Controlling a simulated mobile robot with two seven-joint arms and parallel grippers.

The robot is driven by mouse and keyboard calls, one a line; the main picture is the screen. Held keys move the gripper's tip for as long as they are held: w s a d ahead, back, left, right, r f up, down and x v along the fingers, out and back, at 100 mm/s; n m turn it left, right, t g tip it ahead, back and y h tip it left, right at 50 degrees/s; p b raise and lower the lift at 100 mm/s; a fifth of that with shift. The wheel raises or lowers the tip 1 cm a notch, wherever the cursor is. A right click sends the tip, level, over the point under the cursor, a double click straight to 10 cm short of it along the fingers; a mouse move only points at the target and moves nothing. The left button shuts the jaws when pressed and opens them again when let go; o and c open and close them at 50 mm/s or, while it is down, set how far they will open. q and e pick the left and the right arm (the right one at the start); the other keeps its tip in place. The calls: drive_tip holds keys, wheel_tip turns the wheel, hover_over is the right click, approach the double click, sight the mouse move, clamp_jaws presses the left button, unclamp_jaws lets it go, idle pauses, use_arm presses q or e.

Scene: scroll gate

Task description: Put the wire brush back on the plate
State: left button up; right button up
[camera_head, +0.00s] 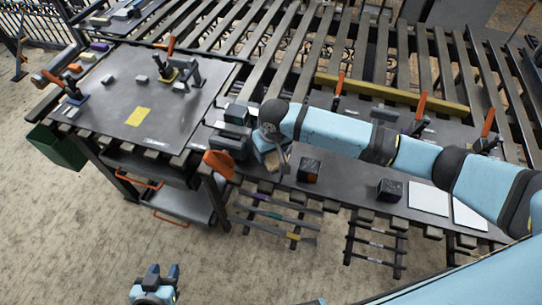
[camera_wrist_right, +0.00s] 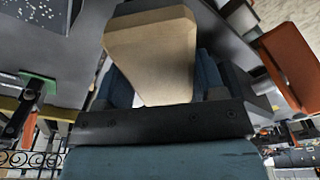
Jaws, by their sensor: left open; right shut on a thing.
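My right gripper (camera_head: 272,158) is shut on a tan wooden piece, which looks like the wire brush (camera_head: 282,153), above the left part of the long grey work surface. In the right wrist view the tan body of the wire brush (camera_wrist_right: 155,55) sits between the dark blue fingers; its bristles cannot be made out. I cannot tell whether the brush touches the surface. A flat dark grey plate (camera_head: 105,95) with a yellow patch covers the left table. My left gripper (camera_head: 162,271) is open and empty, low over the floor at the bottom of the view.
An orange-red piece (camera_head: 219,163) stands at the table corner left of my right gripper. Dark blocks (camera_head: 308,170) and (camera_head: 390,190) and white sheets (camera_head: 428,198) lie to the right. Clamps with orange handles (camera_head: 420,107) stand behind my right arm. A green bin (camera_head: 57,147) is at left.

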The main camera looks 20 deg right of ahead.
sight(271, 158)
drive_tip(key=shift+f, duration=1.8)
drive_tip(key=shift+f, duration=0.1)
drive_tip(key=o, duration=0.9)
drive_tip(key=r, duration=0.4)
drive_tip(key=s+r, duration=0.1)
drive_tip(key=r, duration=0.7)
drive_tip(key=shift+s+d+r, duration=0.1)
drive_tip(key=shift+s+d, duration=0.05)
drive_tip(key=shift+s, duration=0.1)
